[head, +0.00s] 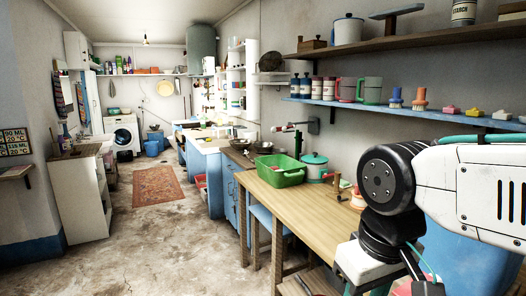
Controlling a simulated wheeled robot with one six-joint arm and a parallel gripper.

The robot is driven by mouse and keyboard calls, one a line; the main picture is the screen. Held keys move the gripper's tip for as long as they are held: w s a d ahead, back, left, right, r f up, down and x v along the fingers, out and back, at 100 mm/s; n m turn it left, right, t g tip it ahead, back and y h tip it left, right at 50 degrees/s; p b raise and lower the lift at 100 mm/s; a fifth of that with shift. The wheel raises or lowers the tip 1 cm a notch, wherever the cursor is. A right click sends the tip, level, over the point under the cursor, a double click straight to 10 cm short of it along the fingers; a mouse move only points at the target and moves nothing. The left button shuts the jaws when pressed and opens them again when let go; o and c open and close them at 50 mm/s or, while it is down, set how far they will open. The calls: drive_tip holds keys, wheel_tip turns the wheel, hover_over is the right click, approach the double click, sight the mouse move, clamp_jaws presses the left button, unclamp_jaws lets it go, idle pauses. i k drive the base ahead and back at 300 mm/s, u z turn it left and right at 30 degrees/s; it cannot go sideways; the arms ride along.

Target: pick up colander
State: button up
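I cannot single out the colander for sure. A dark round bowl-like thing (271,62) sits high by the right wall at the end of the white shelves; it is too small to tell whether it has holes. A shallow metal pan or bowl (239,145) stands on the counter beyond the wooden table. My arm fills the right side, but no gripper fingers show clearly.
A wooden table (318,218) bears a green tub (281,171) and a teal lidded pot (314,166). Blue cabinets (214,187) line the right side beyond it. A white cabinet (84,198) stands left. The floor between is open, with a red rug (157,186).

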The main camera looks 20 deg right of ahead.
sight(264, 148)
drive_tip(key=u, duration=0.4)
drive_tip(key=i, duration=1.85)
drive_tip(key=u, duration=0.45)
drive_tip(key=i, duration=2.05)
drive_tip(key=z, duration=0.15)
drive_tip(key=i, duration=1.85)
drive_tip(key=z, duration=1.35)
drive_tip(key=i, duration=1.25)
drive_tip(key=z, duration=1.4)
drive_tip(key=i, duration=0.55)
drive_tip(key=z, duration=0.15)
